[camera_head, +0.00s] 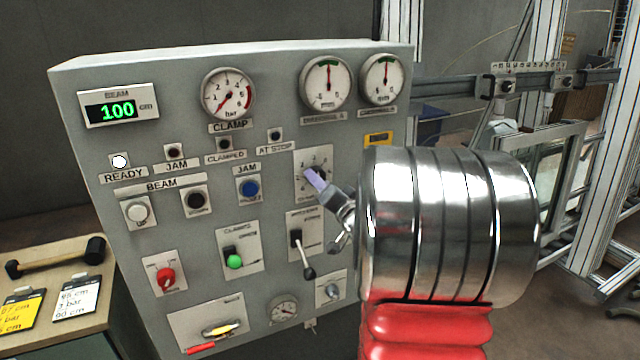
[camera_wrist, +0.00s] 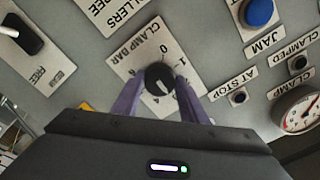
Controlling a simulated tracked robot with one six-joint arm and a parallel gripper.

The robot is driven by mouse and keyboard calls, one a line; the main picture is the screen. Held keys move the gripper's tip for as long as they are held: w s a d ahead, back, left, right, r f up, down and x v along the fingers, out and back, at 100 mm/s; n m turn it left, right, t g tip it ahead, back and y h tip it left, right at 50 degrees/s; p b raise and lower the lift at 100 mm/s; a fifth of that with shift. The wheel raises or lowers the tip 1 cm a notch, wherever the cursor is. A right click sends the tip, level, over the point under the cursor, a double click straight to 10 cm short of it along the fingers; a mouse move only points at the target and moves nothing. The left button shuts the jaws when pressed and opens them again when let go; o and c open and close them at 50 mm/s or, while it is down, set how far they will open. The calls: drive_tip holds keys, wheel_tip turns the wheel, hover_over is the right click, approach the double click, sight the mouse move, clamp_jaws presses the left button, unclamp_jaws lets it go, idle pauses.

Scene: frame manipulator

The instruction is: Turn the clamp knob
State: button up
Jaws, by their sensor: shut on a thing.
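The clamp knob (camera_wrist: 159,78) is a black round knob with a white pointer mark. It sits on a white plate labelled CLAMP BAR (camera_wrist: 135,62) with numbers around it. My gripper (camera_wrist: 157,92) has its two purple fingers on either side of the knob, shut on it. In the head view my gripper (camera_head: 318,180) reaches the knob's plate (camera_head: 301,162) from the right, and the knob is partly hidden behind the fingers. The clamp gauge (camera_head: 228,95) at the top of the panel has its needle low on the scale. The gauge also shows in the wrist view (camera_wrist: 299,112).
The grey panel (camera_head: 75,100) carries a blue jam button (camera_head: 249,188), a black-handled lever (camera_head: 301,252) just below the knob plate, a green-tipped lever (camera_head: 233,258) and a red knob (camera_head: 165,277). A bench with a mallet (camera_head: 58,259) stands at left. Metal framing (camera_head: 590,140) stands at right.

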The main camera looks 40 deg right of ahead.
drive_tip(key=shift+n, duration=0.4)
drive_tip(key=n, duration=2.6)
drive_tip(key=shift+s+d+f, duration=0.1)
drive_tip(key=shift+f, duration=0.05)
drive_tip(key=shift+o, duration=0.2)
drive_tip(key=shift+c, duration=0.2)
drive_tip(key=o, duration=1.1)
